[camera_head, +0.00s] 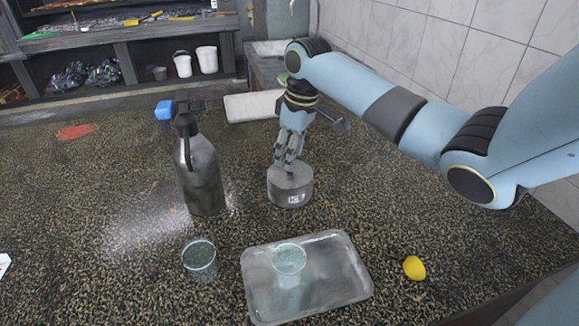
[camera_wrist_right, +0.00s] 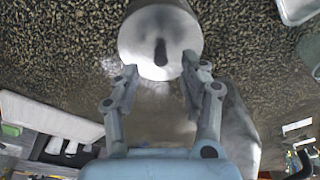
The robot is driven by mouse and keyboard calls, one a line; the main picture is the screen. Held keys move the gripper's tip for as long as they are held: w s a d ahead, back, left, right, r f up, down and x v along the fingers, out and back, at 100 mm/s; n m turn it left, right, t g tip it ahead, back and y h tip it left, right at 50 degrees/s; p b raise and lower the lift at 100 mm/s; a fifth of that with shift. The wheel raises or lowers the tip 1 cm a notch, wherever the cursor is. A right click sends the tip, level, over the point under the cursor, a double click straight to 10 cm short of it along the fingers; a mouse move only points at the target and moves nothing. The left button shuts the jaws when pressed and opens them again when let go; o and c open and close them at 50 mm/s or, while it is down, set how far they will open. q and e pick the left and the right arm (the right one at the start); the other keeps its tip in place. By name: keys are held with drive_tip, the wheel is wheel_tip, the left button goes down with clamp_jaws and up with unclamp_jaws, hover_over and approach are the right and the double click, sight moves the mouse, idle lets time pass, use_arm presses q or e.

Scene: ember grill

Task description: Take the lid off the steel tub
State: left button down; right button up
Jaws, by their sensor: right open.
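The steel tub (camera_head: 289,191) is a short grey cylinder with a small label on its front, standing on the speckled counter. Its round lid (camera_wrist_right: 150,32) is on it in the right wrist view, with a dark upright handle (camera_wrist_right: 161,52) at its middle. My right gripper (camera_head: 290,160) points down just above the tub in the head view. In the wrist view its two fingers (camera_wrist_right: 160,68) are spread apart at the lid's near edge, with nothing held between them. I cannot tell whether the fingertips touch the lid. My left gripper is not in view.
A dark jug (camera_head: 202,178) stands left of the tub. A clear cup (camera_head: 199,260) stands in front. A clear tray (camera_head: 340,275) holds another clear cup (camera_head: 289,258). A yellow lemon half (camera_head: 414,268) lies to the right. A pale slab (camera_head: 250,107) lies behind.

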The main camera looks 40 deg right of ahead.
drive_tip(key=shift+w+a+f, duration=0.1)
drive_tip(key=shift+w+f, duration=0.05)
drive_tip(key=shift+f, duration=1.4)
clamp_jaws()
